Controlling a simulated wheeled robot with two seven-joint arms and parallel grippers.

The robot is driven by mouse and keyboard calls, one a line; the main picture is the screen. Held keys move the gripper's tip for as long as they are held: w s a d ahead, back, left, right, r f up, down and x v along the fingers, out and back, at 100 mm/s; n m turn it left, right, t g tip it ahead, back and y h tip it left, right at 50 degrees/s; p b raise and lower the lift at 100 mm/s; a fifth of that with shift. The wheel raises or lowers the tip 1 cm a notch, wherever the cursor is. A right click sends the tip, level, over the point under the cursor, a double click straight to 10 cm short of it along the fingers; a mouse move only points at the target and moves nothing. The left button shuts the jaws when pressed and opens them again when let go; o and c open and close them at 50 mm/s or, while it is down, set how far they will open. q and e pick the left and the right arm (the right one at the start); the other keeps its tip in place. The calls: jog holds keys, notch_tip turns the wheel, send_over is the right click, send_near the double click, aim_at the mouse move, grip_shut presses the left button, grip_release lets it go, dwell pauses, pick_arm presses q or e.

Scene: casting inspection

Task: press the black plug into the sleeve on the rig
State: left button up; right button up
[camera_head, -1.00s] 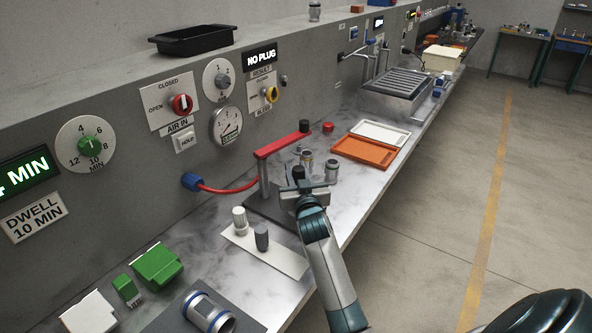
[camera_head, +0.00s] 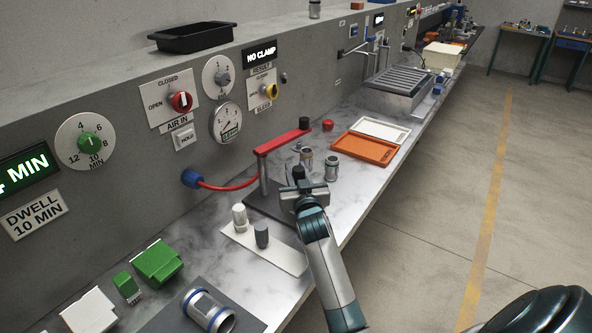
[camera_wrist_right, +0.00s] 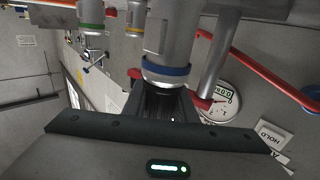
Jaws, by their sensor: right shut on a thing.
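My right gripper (camera_head: 303,192) is at the rig (camera_head: 265,203) and shut on the black plug. In the right wrist view the dark plug (camera_wrist_right: 165,104) is between the jaws, against the blue-ringed end of a metal sleeve (camera_wrist_right: 166,45). How deep it sits in the sleeve cannot be told. In the head view a black round piece (camera_head: 298,173) shows just above the jaws, and the rig's sleeve is mostly hidden. The rig's red lever (camera_head: 282,142) is raised on its post. The result display (camera_head: 259,52) reads NO CLAMP. My left gripper is not in view.
Two loose metal sleeves (camera_head: 331,169) stand behind the gripper. A white plug (camera_head: 239,216) and a grey plug (camera_head: 261,235) stand on a white board. Orange (camera_head: 362,148) and white (camera_head: 381,130) trays lie beyond. A red hose (camera_head: 228,188) runs from the wall.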

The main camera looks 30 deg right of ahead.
jog(key=shift+f, duration=0.1)
jog(key=o, duration=1.1)
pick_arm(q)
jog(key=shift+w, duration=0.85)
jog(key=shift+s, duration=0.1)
pick_arm(e)
jog(key=shift+s, duration=0.1)
jog(key=shift+s+a+f, duration=0.1)
jog(key=shift+s+a, duration=0.15)
jog(key=shift+s, duration=0.25)
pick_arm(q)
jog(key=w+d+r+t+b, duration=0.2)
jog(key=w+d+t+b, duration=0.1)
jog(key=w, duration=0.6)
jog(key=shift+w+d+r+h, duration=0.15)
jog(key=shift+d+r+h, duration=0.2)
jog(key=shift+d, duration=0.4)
pick_arm(e)
jog(key=v, duration=1.6)
